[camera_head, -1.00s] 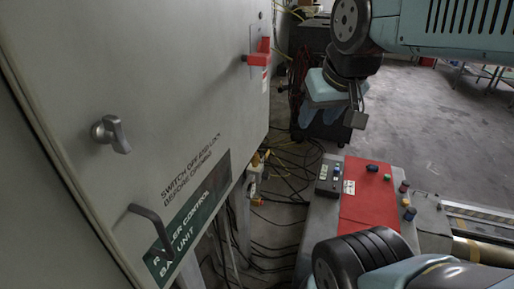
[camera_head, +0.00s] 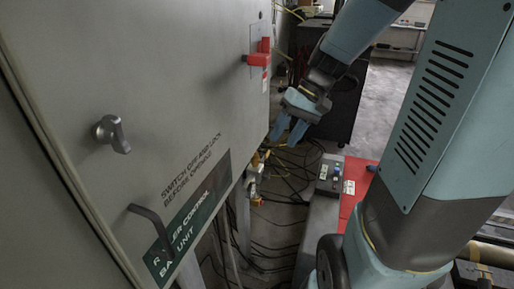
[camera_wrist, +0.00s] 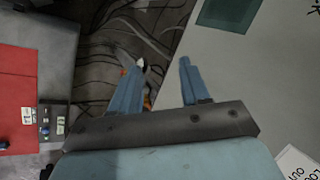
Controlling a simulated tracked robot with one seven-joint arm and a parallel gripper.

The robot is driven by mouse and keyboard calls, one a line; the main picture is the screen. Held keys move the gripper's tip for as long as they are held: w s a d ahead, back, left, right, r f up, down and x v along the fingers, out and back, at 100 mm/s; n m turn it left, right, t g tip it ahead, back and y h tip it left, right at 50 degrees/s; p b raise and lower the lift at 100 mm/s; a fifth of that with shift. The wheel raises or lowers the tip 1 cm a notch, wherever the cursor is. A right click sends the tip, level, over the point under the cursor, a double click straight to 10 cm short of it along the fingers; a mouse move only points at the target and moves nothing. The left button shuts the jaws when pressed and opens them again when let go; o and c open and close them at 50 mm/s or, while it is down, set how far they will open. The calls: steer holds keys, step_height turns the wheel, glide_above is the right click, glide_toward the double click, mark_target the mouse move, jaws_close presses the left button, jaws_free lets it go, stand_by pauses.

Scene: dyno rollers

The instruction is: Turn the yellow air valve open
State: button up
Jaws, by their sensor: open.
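A small yellow fitting (camera_head: 257,160), which looks like the air valve, sits low beside the right edge of the grey cabinet in the head view. Its handle position is too small to read. My gripper (camera_head: 288,130) is above and to the right of it, apart from it, with its blue fingers pointing down. In the wrist view my gripper (camera_wrist: 163,64) has its two fingers spread with nothing between them. A bit of orange-yellow (camera_wrist: 149,101) shows beside the left finger there, mostly hidden; I cannot tell whether it is the valve.
The grey cabinet (camera_head: 150,75) fills the left, with a red switch (camera_head: 260,58), a silver knob (camera_head: 111,133) and a dark handle (camera_head: 150,225) standing out. Black cables (camera_head: 285,210) cover the floor.

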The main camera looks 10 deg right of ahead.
steer(key=w+d+f+m+t+y, duration=0.2)
steer(key=w+d+f+t+y, duration=0.15)
steer(key=w+f, duration=0.35)
steer(key=w+d+f+m+t+y, duration=0.3)
steer(key=w+d+f, duration=0.2)
steer(key=f, duration=0.4)
steer(key=w+d+f+m+t+y, duration=0.2)
steer(key=w+d+f+t+y, duration=0.15)
steer(key=w+f, duration=0.4)
steer(key=f+x, duration=0.1)
steer(key=x, duration=1.1)
steer(key=shift+a+f+h, duration=0.3)
steer(key=shift+c, duration=0.3)
jaws_close()
